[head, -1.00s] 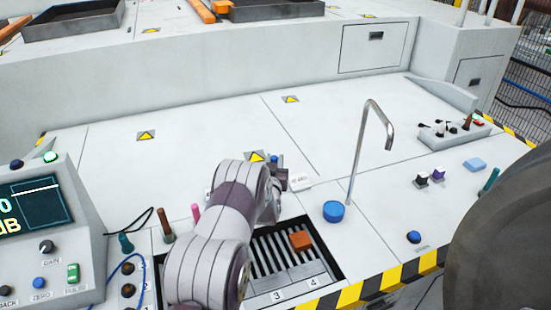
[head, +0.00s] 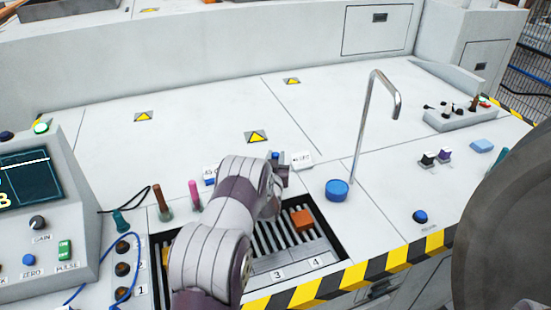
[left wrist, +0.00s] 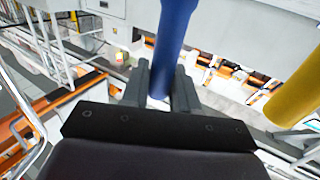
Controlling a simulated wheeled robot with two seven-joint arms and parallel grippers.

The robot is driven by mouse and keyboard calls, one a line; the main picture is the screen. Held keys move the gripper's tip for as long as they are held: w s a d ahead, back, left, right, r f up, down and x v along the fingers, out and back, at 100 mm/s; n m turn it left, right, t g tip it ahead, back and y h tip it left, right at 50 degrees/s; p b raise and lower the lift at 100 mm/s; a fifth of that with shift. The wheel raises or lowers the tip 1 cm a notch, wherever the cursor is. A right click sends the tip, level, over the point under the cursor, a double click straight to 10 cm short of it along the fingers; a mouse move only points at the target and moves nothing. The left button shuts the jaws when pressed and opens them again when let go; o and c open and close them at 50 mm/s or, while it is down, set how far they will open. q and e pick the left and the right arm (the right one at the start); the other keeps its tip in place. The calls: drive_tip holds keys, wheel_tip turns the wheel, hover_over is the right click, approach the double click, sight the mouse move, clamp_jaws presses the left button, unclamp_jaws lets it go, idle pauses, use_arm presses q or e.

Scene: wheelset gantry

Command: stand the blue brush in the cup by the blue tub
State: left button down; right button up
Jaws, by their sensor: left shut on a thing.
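My left gripper (left wrist: 158,88) is shut on a blue rod-like handle, which I take for the blue brush (left wrist: 172,40). In the head view my left arm covers most of that gripper, and only a small dark and blue part shows beyond the wrist (head: 279,172). A round blue tub (head: 337,189) stands right of the arm, next to a tall bent metal pipe. I cannot pick out the cup with certainty; the arm hides part of the bench there. My right gripper is not in view.
Brown (head: 162,205), pink (head: 194,195) and teal (head: 121,222) handles stand left. The bent pipe (head: 361,130) rises behind the tub. A yellow cylinder (left wrist: 296,88) shows in the left wrist view.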

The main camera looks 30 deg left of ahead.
use_arm(q)
drive_tip(key=c, duration=0.8)
unclamp_jaws()
drive_tip(key=v, duration=1.2)
drive_tip(key=shift+s+d, duration=0.1)
drive_tip(key=shift+s, duration=0.25)
drive_tip(key=shift+r, duration=0.1)
